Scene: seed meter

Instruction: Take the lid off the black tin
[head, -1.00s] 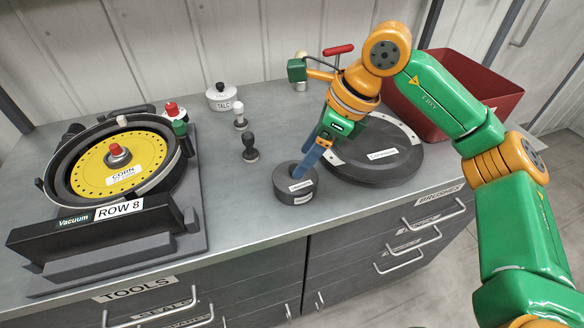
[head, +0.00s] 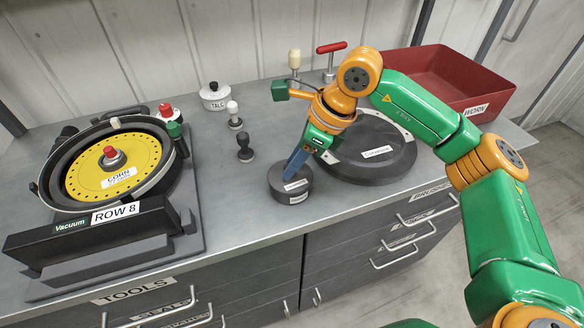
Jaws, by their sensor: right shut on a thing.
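The black tin (head: 291,192) is a low round tin near the front middle of the bench, with a white label on its side. Its lid (head: 277,175) is dark with a white label on top and sits on the tin; I see no gap between them. My right gripper (head: 291,176) comes down tilted from the upper right. Its blue fingers are shut at the middle of the lid, and they hide what they grip there. My left gripper is not in view.
A large dark disc (head: 395,168) lies close right of the tin, under my right arm. The seed meter (head: 88,210) stands left. Two small knobbed tools (head: 245,155), a white talc pot (head: 214,103) and a red bin (head: 480,88) stand behind. Bench left of the tin is clear.

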